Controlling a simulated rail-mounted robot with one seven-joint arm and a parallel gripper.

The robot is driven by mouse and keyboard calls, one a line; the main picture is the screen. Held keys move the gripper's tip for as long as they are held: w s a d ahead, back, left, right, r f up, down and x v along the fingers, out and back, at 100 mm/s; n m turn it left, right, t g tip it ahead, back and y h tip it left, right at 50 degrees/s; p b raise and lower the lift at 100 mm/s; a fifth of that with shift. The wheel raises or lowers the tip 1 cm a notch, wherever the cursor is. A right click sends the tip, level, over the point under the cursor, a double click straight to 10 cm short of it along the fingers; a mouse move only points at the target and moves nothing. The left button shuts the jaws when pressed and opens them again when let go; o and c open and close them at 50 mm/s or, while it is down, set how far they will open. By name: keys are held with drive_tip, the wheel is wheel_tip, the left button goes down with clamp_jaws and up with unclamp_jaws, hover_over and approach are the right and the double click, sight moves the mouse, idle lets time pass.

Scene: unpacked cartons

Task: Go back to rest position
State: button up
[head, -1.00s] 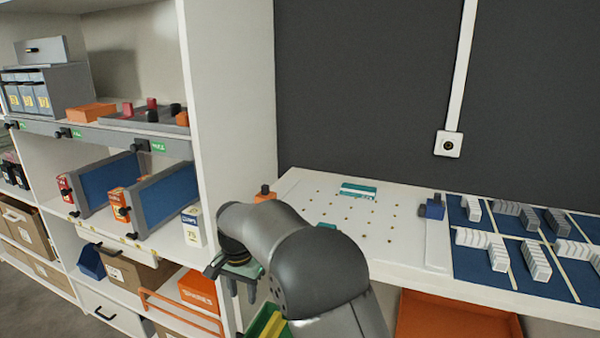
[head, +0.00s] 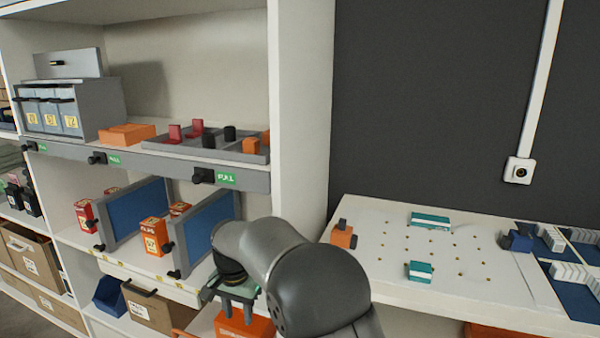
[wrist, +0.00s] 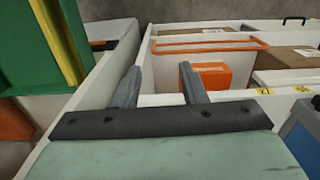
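My gripper (head: 238,306) hangs pointing down in front of the shelf unit, below the blue divider panels, with my arm coming in from the lower right. Beyond the fingers are a white shelf wall and an orange box (wrist: 207,76) in a compartment. That orange box is also partly visible behind the gripper in the head view (head: 258,329).
Shelves hold orange cartons (head: 154,236), blue dividers (head: 133,214) and a brown drawer box (head: 160,308). A white pegboard table (head: 385,270) stands right, with teal blocks (head: 430,221) and an orange block (head: 344,237). A green bin (wrist: 35,45) is close at left in the wrist view.

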drive_tip(key=s+d+r+n+p, duration=0.1)
drive_tip(key=s+d+r+p, duration=0.35)
drive_tip(key=d+r, duration=0.35)
drive_tip(key=s+d+r+n+p, duration=0.1)
drive_tip(key=s+d+r+p, duration=0.2)
drive_tip(key=s+d+r, duration=0.6)
drive_tip(key=s+d+r+n+p, duration=0.1)
drive_tip(key=s+d+n+p, duration=0.1)
drive_tip(key=s+d+p, duration=0.5)
drive_tip(key=s+d, duration=0.5)
drive_tip(key=s, duration=0.3)
drive_tip(key=shift+s+d+r, duration=0.15)
drive_tip(key=shift+s+d, duration=0.05)
drive_tip(key=shift+d, duration=0.1)
